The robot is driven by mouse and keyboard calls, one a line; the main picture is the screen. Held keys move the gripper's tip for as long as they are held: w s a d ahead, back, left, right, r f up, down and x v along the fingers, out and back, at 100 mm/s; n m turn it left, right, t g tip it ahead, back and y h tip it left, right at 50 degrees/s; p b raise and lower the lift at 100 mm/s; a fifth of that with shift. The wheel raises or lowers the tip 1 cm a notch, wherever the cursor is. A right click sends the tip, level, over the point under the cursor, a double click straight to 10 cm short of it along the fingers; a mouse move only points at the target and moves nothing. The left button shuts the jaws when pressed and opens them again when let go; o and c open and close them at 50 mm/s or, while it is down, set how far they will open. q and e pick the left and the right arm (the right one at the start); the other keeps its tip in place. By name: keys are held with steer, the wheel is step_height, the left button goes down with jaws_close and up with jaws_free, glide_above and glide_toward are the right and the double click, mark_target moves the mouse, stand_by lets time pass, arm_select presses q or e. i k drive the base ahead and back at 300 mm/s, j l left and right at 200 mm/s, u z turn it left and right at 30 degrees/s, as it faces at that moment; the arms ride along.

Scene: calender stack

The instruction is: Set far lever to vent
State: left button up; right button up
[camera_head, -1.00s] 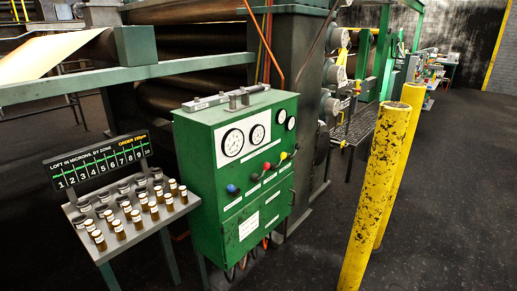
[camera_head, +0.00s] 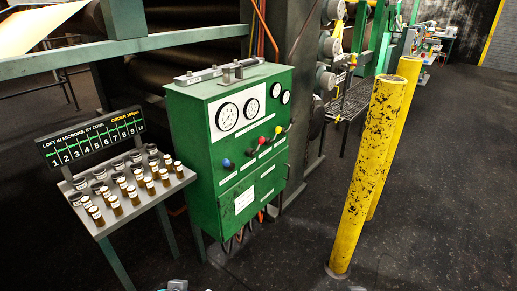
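A green control cabinet (camera_head: 212,190) stands left of the picture's middle. Its sloped front bears a row of small ball-ended levers: a blue knob (camera_head: 227,163) at the near left, a red knob (camera_head: 262,140) around the middle and a yellow knob (camera_head: 289,127) at the far right end. Dark knobs sit between them. White label strips lie by the levers, but their words are too small to read, so no vent mark can be made out. Small grey parts show at the bottom edge, probably mine; no gripper fingers can be made out.
A sample stand (camera_head: 117,221) with several brown jars and a black zone board (camera_head: 92,138) adjoins the cabinet on the left. Two yellow posts, the nearer one (camera_head: 366,170) scuffed, stand to the right. Dark floor (camera_head: 440,190) is open beyond them and in front.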

mark_target(261, 140)
steer(key=l+u, duration=0.15)
steer(key=u, duration=0.3)
steer(key=i+l+u, duration=0.1)
steer(key=u, duration=0.35)
steer(key=l+u, duration=0.2)
steer(key=l, duration=0.4)
steer(key=l+u, duration=0.25)
steer(key=l, duration=0.35)
steer(key=k+l+u, duration=0.2)
steer(key=l, duration=0.35)
steer(key=l+u, duration=0.25)
steer(key=l, duration=2.1)
steer(key=i, duration=0.05)
